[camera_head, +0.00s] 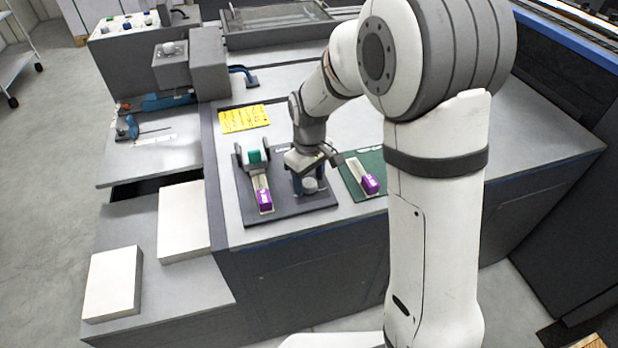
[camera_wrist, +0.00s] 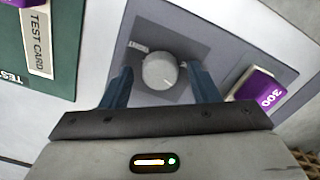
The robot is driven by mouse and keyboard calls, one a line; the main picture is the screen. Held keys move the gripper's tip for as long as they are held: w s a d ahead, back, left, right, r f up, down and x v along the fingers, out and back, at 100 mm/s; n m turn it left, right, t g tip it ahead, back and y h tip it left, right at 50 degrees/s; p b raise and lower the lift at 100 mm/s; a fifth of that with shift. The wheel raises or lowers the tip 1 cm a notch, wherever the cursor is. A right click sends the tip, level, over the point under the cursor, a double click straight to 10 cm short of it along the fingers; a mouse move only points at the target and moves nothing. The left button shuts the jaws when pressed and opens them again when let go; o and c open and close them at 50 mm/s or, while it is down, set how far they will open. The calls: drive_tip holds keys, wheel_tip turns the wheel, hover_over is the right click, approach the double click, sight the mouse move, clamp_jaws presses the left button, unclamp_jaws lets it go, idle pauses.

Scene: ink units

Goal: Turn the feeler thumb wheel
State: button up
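A round pale grey knob (camera_head: 310,184), likely the feeler thumb wheel, stands on a dark grey plate (camera_head: 290,212) on the counter. In the wrist view the knob (camera_wrist: 158,71) sits on a darker square with a small unreadable label beside it. My gripper (camera_head: 311,178) points down over the knob. Its two blue fingers (camera_wrist: 157,68) are apart, one on each side of the knob, with a visible gap on both sides. I cannot tell how far above the plate the fingertips are.
Left of my gripper a device with a green part (camera_head: 256,156) holds a purple-ended strip (camera_head: 264,199). To the right a purple-ended test card (camera_head: 369,184) lies on a green mat (camera_head: 350,187). A yellow note (camera_head: 243,118) lies behind. White paper stacks (camera_head: 183,222) stand front left.

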sight(310, 182)
drive_tip(key=c, duration=0.9)
drive_tip(key=shift+m, duration=2.1)
drive_tip(key=o, duration=1)
drive_tip(key=shift+r, duration=0.1)
wheel_tip(310, 182, up, 8)
drive_tip(key=shift+f, duration=0.2)
